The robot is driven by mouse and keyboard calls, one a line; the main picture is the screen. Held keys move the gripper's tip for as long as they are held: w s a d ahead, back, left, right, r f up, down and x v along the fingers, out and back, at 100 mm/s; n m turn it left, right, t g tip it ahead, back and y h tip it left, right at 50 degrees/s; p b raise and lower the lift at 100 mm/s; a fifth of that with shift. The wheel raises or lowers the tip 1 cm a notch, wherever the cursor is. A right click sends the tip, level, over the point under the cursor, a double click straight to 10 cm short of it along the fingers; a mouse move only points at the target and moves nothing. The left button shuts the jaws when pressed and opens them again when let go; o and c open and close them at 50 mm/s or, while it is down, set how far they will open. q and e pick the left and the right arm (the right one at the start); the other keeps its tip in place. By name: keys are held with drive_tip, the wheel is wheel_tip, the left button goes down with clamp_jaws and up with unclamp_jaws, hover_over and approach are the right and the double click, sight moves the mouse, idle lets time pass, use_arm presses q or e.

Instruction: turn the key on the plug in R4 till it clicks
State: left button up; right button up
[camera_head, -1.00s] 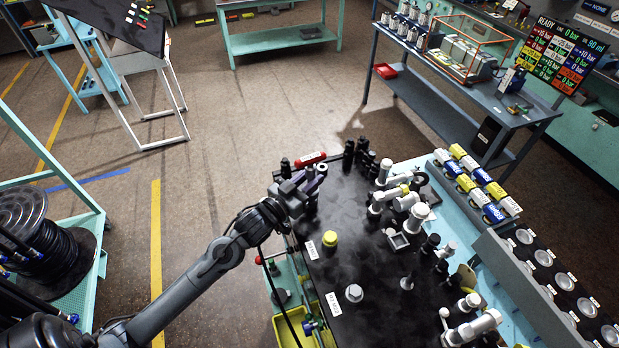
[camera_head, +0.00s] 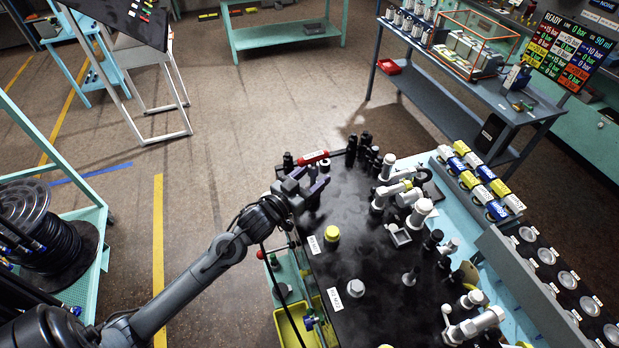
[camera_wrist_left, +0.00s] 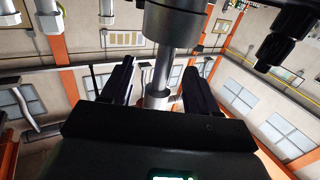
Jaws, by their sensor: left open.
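My left gripper (camera_head: 305,184) is at the far left edge of the black bench top (camera_head: 365,256), its arm coming in from the lower left. In the left wrist view its two dark fingers (camera_wrist_left: 160,72) are apart. A pale metal stem (camera_wrist_left: 161,72) under a wide dark grey cylinder (camera_wrist_left: 176,22) shows between them; I cannot tell whether either finger touches it. I cannot identify the R4 plug or its key, and the bench labels are too small to read surely. My right gripper is not in view.
A yellow-topped fitting (camera_head: 331,233) and a hex-headed fitting (camera_head: 355,288) stand on the bench. Grey fittings (camera_head: 420,212) crowd the right side. Open floor lies left.

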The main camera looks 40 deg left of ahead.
use_arm(q)
drive_tip(key=s+b, duration=0.2)
drive_tip(key=s, duration=0.8)
drive_tip(key=shift+s+b, duration=0.35)
drive_tip(key=shift+s, duration=0.05)
drive_tip(key=shift+c, duration=0.2)
